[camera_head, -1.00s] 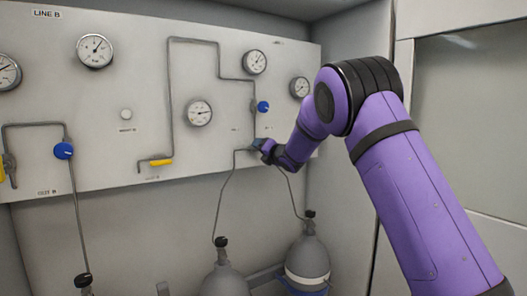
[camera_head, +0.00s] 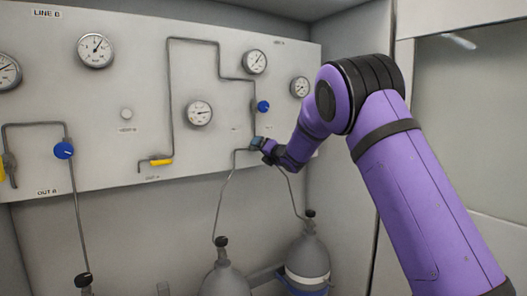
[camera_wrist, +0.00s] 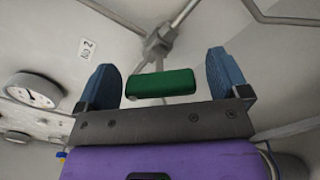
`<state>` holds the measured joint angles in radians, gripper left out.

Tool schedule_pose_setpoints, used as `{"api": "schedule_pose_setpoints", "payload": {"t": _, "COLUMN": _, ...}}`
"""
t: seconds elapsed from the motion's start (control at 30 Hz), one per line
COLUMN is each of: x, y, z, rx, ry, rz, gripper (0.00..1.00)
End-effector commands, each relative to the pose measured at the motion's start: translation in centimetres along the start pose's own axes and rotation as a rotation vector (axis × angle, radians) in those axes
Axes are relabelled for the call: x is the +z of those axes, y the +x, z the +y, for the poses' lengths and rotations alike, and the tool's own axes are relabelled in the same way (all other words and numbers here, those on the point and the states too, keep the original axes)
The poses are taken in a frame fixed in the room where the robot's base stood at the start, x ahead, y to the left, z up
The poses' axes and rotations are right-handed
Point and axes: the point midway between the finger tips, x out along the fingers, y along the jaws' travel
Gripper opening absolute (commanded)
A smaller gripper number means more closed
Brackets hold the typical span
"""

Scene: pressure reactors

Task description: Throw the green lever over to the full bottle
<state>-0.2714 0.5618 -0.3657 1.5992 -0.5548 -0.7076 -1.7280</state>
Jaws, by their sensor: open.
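The green lever (camera_wrist: 162,84) shows in the wrist view as a rounded bar lying between my two blue fingers. My gripper (camera_wrist: 160,62) is open, with a finger on each side of the lever and a visible gap at both ends. A grey valve body and pipe joint (camera_wrist: 160,40) sit just beyond it. In the head view my gripper (camera_head: 258,144) is at the panel's lower right, at the pipe junction, and hides the lever. Two grey bottles stand below, a left one (camera_head: 225,280) and a right one (camera_head: 308,262), each joined by a thin pipe. Which is full I cannot tell.
Gauges (camera_head: 199,113) and (camera_head: 300,87), a blue knob (camera_head: 263,106) and pipes are close around my gripper on the panel (camera_head: 100,165). A yellow handle (camera_head: 161,162) is to the left. A side wall (camera_head: 345,190) stands at right.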

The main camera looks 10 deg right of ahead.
Motion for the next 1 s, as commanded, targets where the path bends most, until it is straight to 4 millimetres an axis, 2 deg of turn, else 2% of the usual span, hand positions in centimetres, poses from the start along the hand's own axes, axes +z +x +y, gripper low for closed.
{"api": "schedule_pose_setpoints", "payload": {"t": 0.5, "x": 0.0, "y": -8.6, "z": 0.0, "rx": -0.001, "ry": 0.000, "rz": 0.000, "gripper": 0.94}}
{"api": "schedule_pose_setpoints", "payload": {"t": 0.7, "x": 0.0, "y": -10.1, "z": 0.0, "rx": 0.001, "ry": 0.000, "rz": 0.000, "gripper": 0.94}}
{"api": "schedule_pose_setpoints", "payload": {"t": 1.0, "x": 0.0, "y": -10.3, "z": 0.0, "rx": 0.000, "ry": 0.000, "rz": 0.000, "gripper": 0.94}}
